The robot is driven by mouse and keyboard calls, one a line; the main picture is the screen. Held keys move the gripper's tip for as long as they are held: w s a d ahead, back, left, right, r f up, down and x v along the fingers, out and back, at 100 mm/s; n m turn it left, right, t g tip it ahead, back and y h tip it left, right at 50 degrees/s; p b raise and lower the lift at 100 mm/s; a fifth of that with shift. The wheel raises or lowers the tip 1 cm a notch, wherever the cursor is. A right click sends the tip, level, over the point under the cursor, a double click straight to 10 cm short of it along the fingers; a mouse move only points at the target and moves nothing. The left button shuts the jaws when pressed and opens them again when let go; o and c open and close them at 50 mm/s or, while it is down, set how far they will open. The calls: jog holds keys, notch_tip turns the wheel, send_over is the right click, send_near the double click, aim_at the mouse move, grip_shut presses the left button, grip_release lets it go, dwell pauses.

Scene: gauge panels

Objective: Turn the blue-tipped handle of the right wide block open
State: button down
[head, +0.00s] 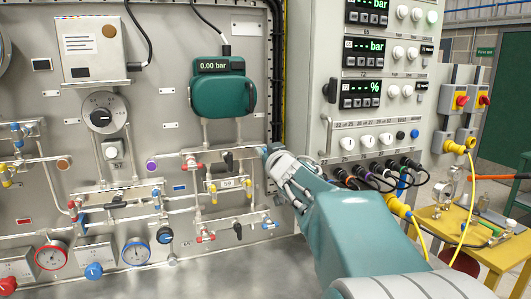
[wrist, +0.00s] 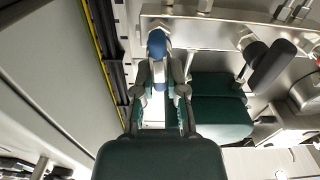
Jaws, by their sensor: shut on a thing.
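The right wide block (head: 208,153) is a metal bar on the panel below the teal gauge. It carries a red handle (head: 191,163) at its left and a black handle (head: 228,161) near its middle. The blue-tipped handle (head: 265,152) is at its right end, partly hidden by my gripper (head: 275,162). In the wrist view the blue tip (wrist: 157,42) lies at the fingertips of my gripper (wrist: 158,70). My fingers are closed on this handle from both sides. The block (wrist: 218,32) shows behind it, with the black handle (wrist: 269,65) to the right.
The teal gauge box (head: 222,97) hangs above the block. A control cabinet (head: 335,105) with displays and knobs juts out right of my gripper, with cables below. A block labelled 1/9 (head: 229,184) sits below left. A yellow table (head: 455,228) stands at the far right.

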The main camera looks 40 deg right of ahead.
jog(key=n, duration=0.2)
jog(key=f+n, duration=0.1)
jog(key=n, duration=0.1)
jog(key=shift+w+a, duration=0.1)
jog(key=shift+a, duration=0.1)
jog(key=n, duration=0.6)
jog(key=f+n, duration=0.1)
jog(key=n, duration=0.2)
jog(key=shift+w+a, duration=0.1)
jog(key=shift+a, duration=0.3)
jog(key=shift+f+n, duration=0.15)
jog(key=shift+n, duration=1.75)
jog(key=c, duration=0.7)
grip_release()
